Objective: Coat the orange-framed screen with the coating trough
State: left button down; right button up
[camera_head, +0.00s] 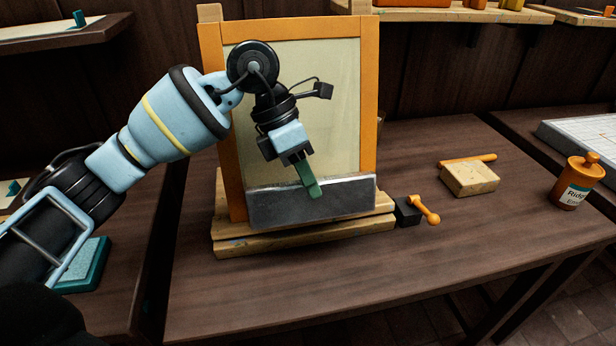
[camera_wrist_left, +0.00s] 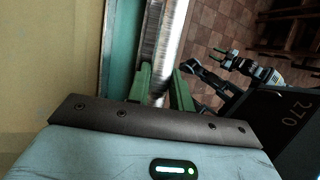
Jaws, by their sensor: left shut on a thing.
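The orange-framed screen (camera_head: 212,110) leans upright in a wooden stand (camera_head: 300,240) on the table, its pale mesh (camera_head: 335,90) facing me. The grey metal coating trough (camera_head: 345,203) lies level across the bottom of the screen, just above the stand; I cannot tell if its edge touches the mesh. My left gripper (camera_head: 309,182) is shut on the trough's near side, its green fingers pointing down. The left wrist view shows the fingers (camera_wrist_left: 163,85) around the trough (camera_wrist_left: 165,30). My right gripper (camera_wrist_left: 225,57) shows small there, apparently open and empty, away from the screen.
A dark clamp with an orange handle (camera_head: 428,210) sits right of the stand. The table front (camera_head: 330,290) is clear. A shelf (camera_head: 460,13) runs behind.

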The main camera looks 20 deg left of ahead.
pick_arm(q)
jog(key=shift+w+a, duration=0.15)
jog(key=shift+w, duration=0.1)
pick_arm(e)
jog(key=shift+w, duration=0.35)
jog(key=shift+s, duration=0.3)
jog(key=shift+w+r, duration=0.35)
jog(key=shift+w, duration=0.15)
dwell(0.9)
jog(key=shift+s, duration=0.35)
